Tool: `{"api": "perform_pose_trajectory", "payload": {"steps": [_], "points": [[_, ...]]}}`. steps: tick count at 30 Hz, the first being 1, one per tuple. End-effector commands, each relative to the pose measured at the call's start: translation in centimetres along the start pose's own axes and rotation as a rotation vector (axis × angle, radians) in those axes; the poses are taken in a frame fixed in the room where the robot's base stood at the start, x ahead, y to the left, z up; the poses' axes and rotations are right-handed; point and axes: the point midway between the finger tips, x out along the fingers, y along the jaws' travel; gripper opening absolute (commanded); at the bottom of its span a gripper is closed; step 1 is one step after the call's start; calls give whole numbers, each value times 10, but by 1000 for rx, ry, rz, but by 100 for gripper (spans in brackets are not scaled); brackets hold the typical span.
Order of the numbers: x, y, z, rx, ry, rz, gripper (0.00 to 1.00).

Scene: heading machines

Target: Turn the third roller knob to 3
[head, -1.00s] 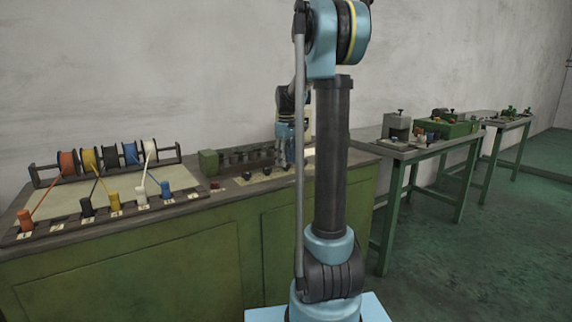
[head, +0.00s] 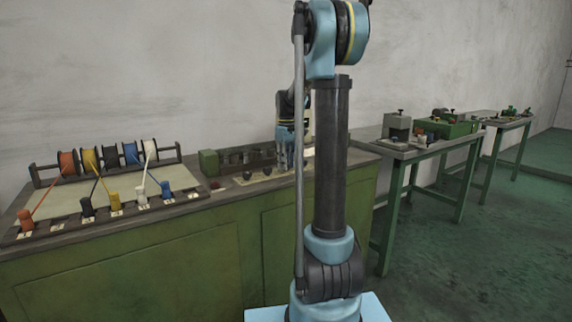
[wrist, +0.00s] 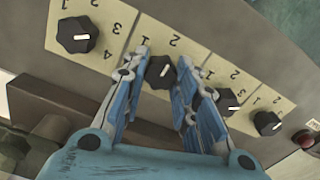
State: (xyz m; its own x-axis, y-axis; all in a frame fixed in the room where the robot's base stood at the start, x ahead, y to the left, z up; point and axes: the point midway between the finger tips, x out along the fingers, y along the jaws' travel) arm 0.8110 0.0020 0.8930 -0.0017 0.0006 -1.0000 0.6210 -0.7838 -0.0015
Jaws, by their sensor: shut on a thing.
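The roller knobs are black with white marks, in a row on pale number plates. The third knob from the red button's end (wrist: 160,72) sits between the fingertips of my gripper (wrist: 163,75), which is shut on it. Its white mark points to the upper right in the wrist view. A 2 shows above it; the fingers cover part of its plate. Other knobs are a larger-looking one (wrist: 77,34) at the upper left and two (wrist: 228,101), (wrist: 267,123) to the right. In the head view my gripper (head: 291,160) is over the panel, and the held knob is hidden.
A red button (wrist: 303,139) is at the row's right end in the wrist view. On the green cabinet (head: 130,260), a rack of coloured spools (head: 108,160) and several coloured pegs stand to the left. Tables with machines (head: 405,150) stand to the right.

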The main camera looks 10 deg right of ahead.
Motion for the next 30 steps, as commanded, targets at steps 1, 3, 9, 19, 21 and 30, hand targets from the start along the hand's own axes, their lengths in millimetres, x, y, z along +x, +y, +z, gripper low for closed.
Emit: {"api": "perform_pose_trajectory", "payload": {"steps": [1, 3, 9, 19, 21, 30], "points": [[0, 1, 0, 10, 0, 2, 3], [0, 1, 0, 31, 0, 2, 3], [0, 2, 0, 143, 0, 3, 3], [-1, 2, 0, 440, 1, 3, 3], [-1, 2, 0, 507, 1, 3, 3], [-1, 2, 0, 771, 2, 3, 3]]}}
